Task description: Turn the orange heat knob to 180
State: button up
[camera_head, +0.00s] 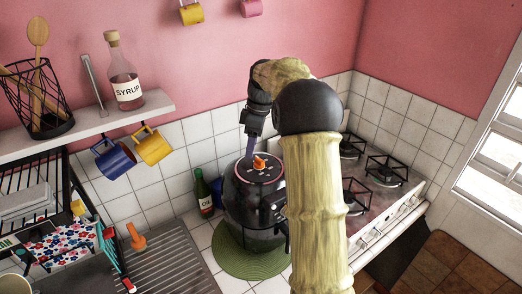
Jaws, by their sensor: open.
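The orange heat knob (261,162) sits on the round top of a black pot-like appliance (240,208). A ring with small marks surrounds the knob, but the numbers are too small to read, so its setting cannot be told. My gripper (249,153) points down just behind and left of the knob, with its purplish fingers close to the back of the lid. The gripper is open, and I see nothing held in it. Whether it touches the lid is unclear. My arm hides the right side of the appliance.
The appliance stands on a green round mat (240,262). A green oil bottle (202,190) is to its left, a gas stove (380,190) to its right. A shelf (80,118) with a syrup bottle (124,80) and hanging mugs is at upper left.

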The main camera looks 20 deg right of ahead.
jog(key=w+d+r+n+y+p, duration=0.2)
jog(key=d+r+n+p, duration=0.2)
jog(key=d+r+n, duration=0.4)
jog(key=shift+w+d+r+g, duration=0.35)
jog(key=shift+d+r+g, duration=0.1)
jog(key=shift+d, duration=0.45)
jog(key=shift+f, duration=0.15)
jog(key=b, duration=0.1)
send_near(259, 162)
jog(key=p+x, duration=0.1)
jog(key=x, duration=0.1)
jog(key=p+x, duration=0.1)
jog(key=x, duration=0.2)
jog(key=w+p+x, duration=0.1)
jog(key=x, duration=0.2)
jog(key=shift+s+d+f, duration=0.1)
jog(key=shift+d+f, duration=0.05)
jog(key=shift+f, duration=0.2)
jog(key=shift+c, duration=0.2)
jog(key=c, duration=0.9)
